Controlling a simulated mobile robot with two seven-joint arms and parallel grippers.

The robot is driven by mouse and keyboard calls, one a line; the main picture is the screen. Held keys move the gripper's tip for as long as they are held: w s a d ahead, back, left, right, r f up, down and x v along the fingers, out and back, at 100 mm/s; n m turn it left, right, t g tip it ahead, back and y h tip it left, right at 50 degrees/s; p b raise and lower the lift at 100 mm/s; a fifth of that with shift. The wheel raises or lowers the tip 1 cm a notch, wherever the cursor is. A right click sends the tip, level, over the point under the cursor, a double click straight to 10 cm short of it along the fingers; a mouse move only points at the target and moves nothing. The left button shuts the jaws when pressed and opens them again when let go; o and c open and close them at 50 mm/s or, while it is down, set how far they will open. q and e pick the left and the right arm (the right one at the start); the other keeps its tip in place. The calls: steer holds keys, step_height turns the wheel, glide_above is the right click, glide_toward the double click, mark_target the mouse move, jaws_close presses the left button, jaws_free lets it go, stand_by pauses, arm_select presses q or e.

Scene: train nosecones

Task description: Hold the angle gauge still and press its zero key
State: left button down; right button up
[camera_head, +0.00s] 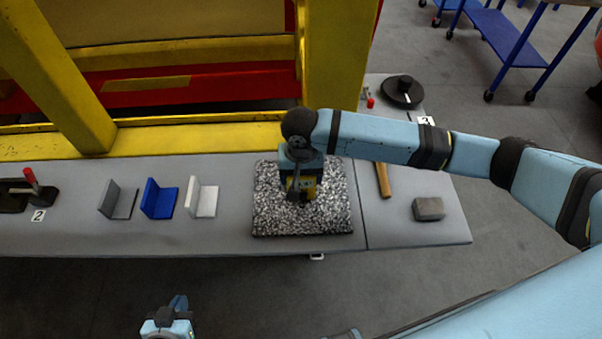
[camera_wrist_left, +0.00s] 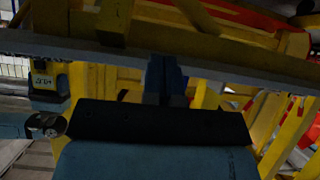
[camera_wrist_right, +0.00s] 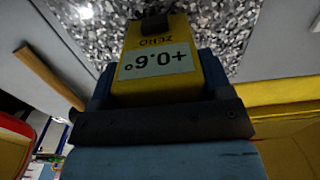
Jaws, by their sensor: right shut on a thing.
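The angle gauge (camera_head: 307,187) is a small yellow box on the speckled granite plate (camera_head: 275,217). In the right wrist view the gauge (camera_wrist_right: 157,88) shows a display reading +0.6°, upside down, with ZERO printed beside a dark key (camera_wrist_right: 154,24). My right gripper (camera_head: 301,178) is shut on the gauge from above, one finger on each side. The left gripper (camera_head: 180,302) is low in the head view, in front of the bench and apart from the gauge. In the left wrist view its fingers (camera_wrist_left: 166,80) are together and empty. A yellow box with a small display, apparently the gauge (camera_wrist_left: 42,82), shows at the left there.
On the grey bench (camera_head: 100,235) stand a grey (camera_head: 118,202), a blue (camera_head: 160,199) and a white angle block (camera_head: 202,199), left of the plate. A wooden handle (camera_head: 383,180), a grey block (camera_head: 429,209) and a black disc (camera_head: 403,91) lie right. A yellow frame (camera_head: 200,138) stands behind.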

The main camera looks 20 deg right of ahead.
mark_target(211, 253)
arm_select(q)
steer(key=shift+d, duration=0.1)
stand_by(0.4)
